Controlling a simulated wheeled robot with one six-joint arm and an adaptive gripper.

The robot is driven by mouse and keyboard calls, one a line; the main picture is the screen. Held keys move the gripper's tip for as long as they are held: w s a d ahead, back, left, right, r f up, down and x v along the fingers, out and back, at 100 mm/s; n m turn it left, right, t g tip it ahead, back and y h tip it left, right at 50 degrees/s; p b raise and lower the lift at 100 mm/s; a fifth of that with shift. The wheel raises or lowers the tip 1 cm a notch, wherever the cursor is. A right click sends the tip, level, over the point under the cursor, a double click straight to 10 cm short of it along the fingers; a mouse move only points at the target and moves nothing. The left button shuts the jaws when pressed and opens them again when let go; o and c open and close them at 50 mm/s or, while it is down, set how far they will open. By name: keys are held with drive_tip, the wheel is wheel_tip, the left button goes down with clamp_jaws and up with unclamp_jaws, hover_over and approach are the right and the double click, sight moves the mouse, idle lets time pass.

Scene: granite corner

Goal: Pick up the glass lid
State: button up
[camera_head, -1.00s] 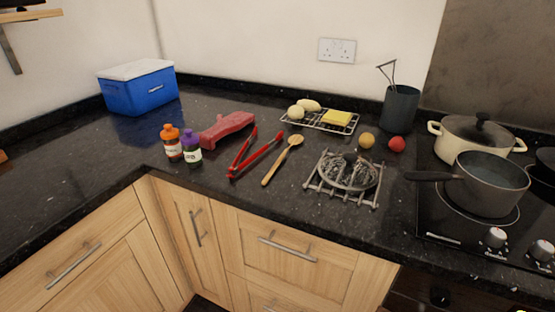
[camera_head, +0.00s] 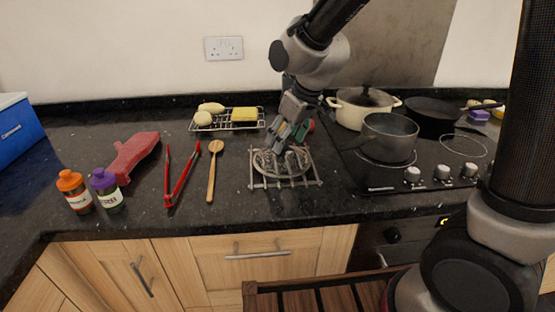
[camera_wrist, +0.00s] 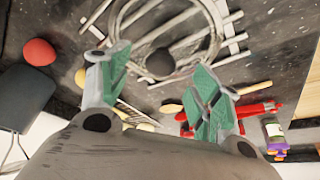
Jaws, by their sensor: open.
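The glass lid (camera_head: 268,164) lies on a metal trivet (camera_head: 316,182) on the dark granite counter. It is clear, with a round rim and a dark ball knob. In the wrist view the lid's knob (camera_wrist: 160,63) shows near the top middle, and part of the rim is cut off by the frame's top edge. My gripper (camera_head: 291,137) points down above the lid and hides its back part. In the wrist view my gripper (camera_wrist: 158,88) is open, its green-padded fingers apart, with the knob showing between and beyond them. I cannot tell the exact height above the knob.
A grey saucepan (camera_head: 388,138) and a cream pot (camera_head: 350,115) stand on the hob to the right. A wooden spoon (camera_head: 212,172) and red tongs (camera_head: 181,177) lie to the left. A wire rack (camera_head: 228,127) with food is behind. A red ball (camera_wrist: 39,52) lies near my gripper.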

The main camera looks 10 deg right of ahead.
sight(282, 154)
drive_tip(key=x, duration=0.3)
drive_tip(key=shift+f, duration=0.25)
drive_tip(key=shift+c, duration=0.5)
drive_tip(key=c, duration=1.3)
